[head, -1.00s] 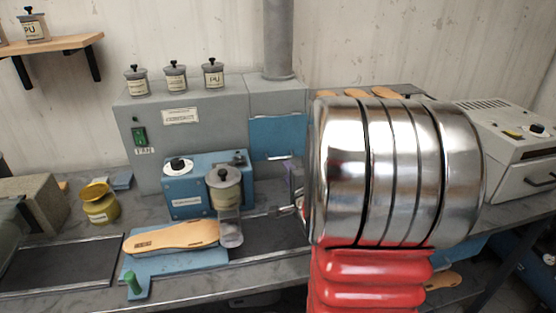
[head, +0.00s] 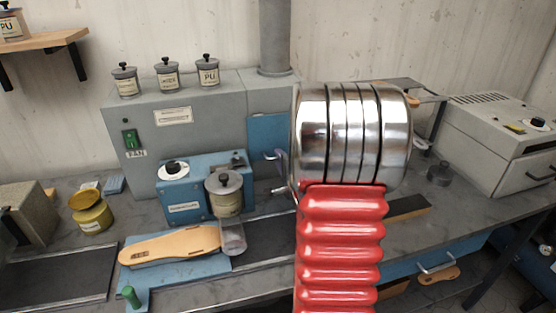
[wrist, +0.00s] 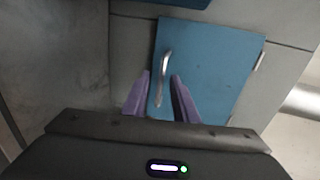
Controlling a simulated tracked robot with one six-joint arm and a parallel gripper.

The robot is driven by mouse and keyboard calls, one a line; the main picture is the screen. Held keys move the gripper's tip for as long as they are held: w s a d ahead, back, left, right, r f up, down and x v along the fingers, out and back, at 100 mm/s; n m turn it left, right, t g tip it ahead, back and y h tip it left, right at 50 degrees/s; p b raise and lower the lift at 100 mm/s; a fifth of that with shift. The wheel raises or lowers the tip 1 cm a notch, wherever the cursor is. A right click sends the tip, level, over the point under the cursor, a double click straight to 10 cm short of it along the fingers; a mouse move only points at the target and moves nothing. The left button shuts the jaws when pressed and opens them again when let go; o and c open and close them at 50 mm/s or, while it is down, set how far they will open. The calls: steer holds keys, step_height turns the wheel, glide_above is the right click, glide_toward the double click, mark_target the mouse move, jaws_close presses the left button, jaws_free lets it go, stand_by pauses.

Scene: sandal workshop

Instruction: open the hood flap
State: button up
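The hood flap (head: 265,134) is a blue panel on the front of the grey hood (head: 190,112), partly hidden behind my arm in the head view. It looks closed. In the wrist view the flap (wrist: 222,72) fills the middle, with its metal bar handle (wrist: 165,72) near its left edge. My gripper (wrist: 160,80) has two purple fingers apart, one on each side of the handle's line. The handle's lower end reaches toward the gap between them; I cannot tell whether they touch it. In the head view one purple fingertip (head: 281,160) shows beside the handle (head: 271,156).
A blue dispenser box (head: 200,185) with a lidded pot (head: 224,192) stands left of my arm. A sandal sole (head: 172,245) lies on a blue plate before it. Jars (head: 167,75) stand on the hood. A grey machine (head: 500,145) stands at right.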

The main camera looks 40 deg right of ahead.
steer(key=shift+c, duration=0.4)
jaws_close()
steer(key=shift+s+f, duration=0.1)
steer(key=shift+f, duration=0.05)
stand_by(0.7)
